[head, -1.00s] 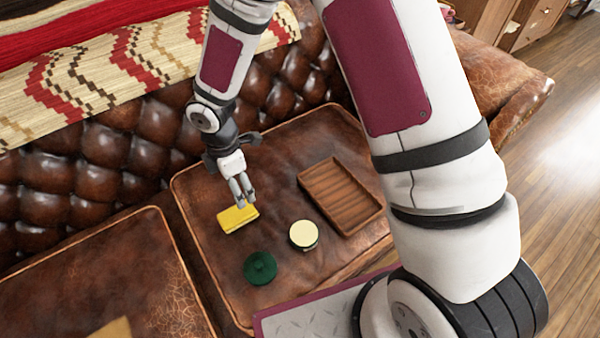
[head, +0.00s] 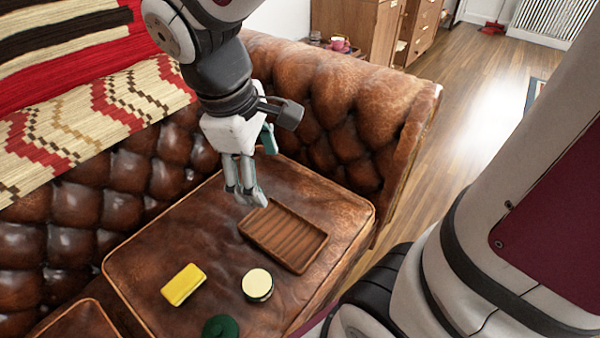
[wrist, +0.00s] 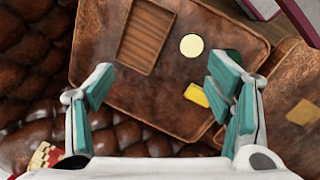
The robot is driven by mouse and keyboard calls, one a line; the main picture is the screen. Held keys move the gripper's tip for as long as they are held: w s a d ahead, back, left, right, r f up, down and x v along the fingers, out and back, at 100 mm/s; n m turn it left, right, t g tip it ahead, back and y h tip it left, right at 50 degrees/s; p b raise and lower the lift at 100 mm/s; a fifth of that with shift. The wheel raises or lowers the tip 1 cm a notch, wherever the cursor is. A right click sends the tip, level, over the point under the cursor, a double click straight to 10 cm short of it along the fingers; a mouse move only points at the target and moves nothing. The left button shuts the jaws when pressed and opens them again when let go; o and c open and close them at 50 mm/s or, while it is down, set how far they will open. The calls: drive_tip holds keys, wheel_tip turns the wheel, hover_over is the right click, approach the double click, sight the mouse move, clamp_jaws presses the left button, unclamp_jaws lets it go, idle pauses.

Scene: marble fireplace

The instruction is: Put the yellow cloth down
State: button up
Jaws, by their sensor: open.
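The yellow cloth (head: 183,284) is a small folded yellow block lying flat on the brown leather sofa seat. It also shows in the wrist view (wrist: 196,95), beside one finger that partly overlaps its edge in the picture. My gripper (head: 252,197) is up above the seat, near the back edge of the wooden tray, apart from the cloth and to its upper right in the head view. In the wrist view my gripper (wrist: 165,85) has its teal-padded fingers spread wide with nothing between them.
A ribbed wooden tray (head: 284,236), a round cream-topped tin (head: 257,285) and a green round object (head: 220,327) are on the same seat cushion. The tufted sofa back and armrest (head: 340,80) rise behind and to the right. Bare leather lies around the cloth.

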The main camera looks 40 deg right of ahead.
drive_tip(key=s+r+m+y, duration=0.1)
drive_tip(key=s+m, duration=0.3)
drive_tip(key=s, duration=0.4)
drive_tip(key=s+d+r+m+y, duration=0.1)
drive_tip(key=s+r+m, duration=0.2)
drive_tip(key=s, duration=0.6)
drive_tip(key=shift+d+m, duration=0.15)
drive_tip(key=shift+m, duration=0.25)
wheel_tip(320, 180, up, 25)
drive_tip(key=t+p, duration=0.3)
drive_tip(key=p, duration=2)
drive_tip(key=shift+d+t, duration=0.15)
drive_tip(key=shift+t, duration=0.25)
drive_tip(key=shift+w+f, duration=0.1)
